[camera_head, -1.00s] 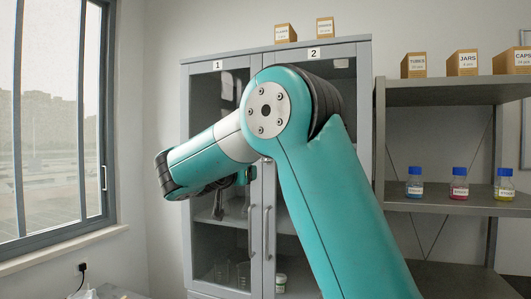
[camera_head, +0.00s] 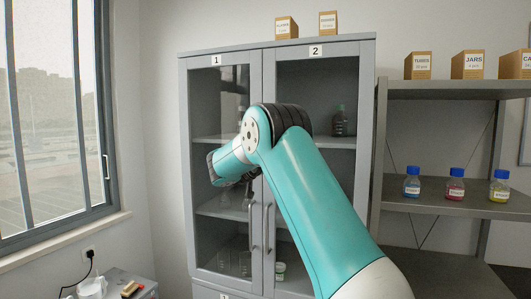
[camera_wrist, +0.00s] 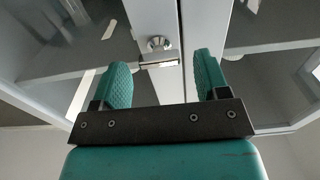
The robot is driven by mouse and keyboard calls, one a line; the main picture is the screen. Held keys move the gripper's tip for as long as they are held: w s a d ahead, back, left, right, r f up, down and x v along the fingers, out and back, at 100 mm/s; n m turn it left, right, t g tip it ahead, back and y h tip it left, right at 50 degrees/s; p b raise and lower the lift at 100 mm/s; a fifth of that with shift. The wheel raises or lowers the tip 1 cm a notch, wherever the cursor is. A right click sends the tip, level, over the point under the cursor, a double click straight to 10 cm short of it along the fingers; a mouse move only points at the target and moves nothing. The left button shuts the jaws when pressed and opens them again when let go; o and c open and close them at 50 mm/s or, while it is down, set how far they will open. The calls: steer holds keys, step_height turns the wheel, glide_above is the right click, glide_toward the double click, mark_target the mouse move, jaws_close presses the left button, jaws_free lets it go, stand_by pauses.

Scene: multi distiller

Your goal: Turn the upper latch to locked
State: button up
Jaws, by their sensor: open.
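The grey cabinet (camera_head: 270,55) has two glass doors, marked 1 and 2. In the wrist view a latch with a round metal knob (camera_wrist: 158,44) sits on a door frame near the seam between the doors. A short pale bar (camera_wrist: 160,64) lies roughly horizontal just below the knob in the picture. My gripper (camera_wrist: 163,76) is open and empty, with its teal fingers on either side of the latch in the picture. I cannot tell whether they touch anything. In the head view my arm hides the latch.
Two vertical door handles (camera_head: 252,228) hang below my arm. A shelf (camera_head: 455,92) with boxes and capped bottles stands at the right. A window (camera_head: 50,110) is at the left, with a small cart (camera_head: 125,280) below it. Glassware stands inside the cabinet.

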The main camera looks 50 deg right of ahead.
steer(key=shift+w+d, duration=0.25)
steer(key=shift+d, duration=0.35)
steer(key=c, duration=0.9)
steer(key=shift+w+a+f+n+p, duration=0.15)
steer(key=shift+n+p, duration=0.5)
steer(key=shift+n, duration=3.75)
steer(key=shift+w+d+f+n+p, duration=0.1)
steer(key=shift+n+p, duration=0.5)
steer(key=shift+n, duration=4.1)
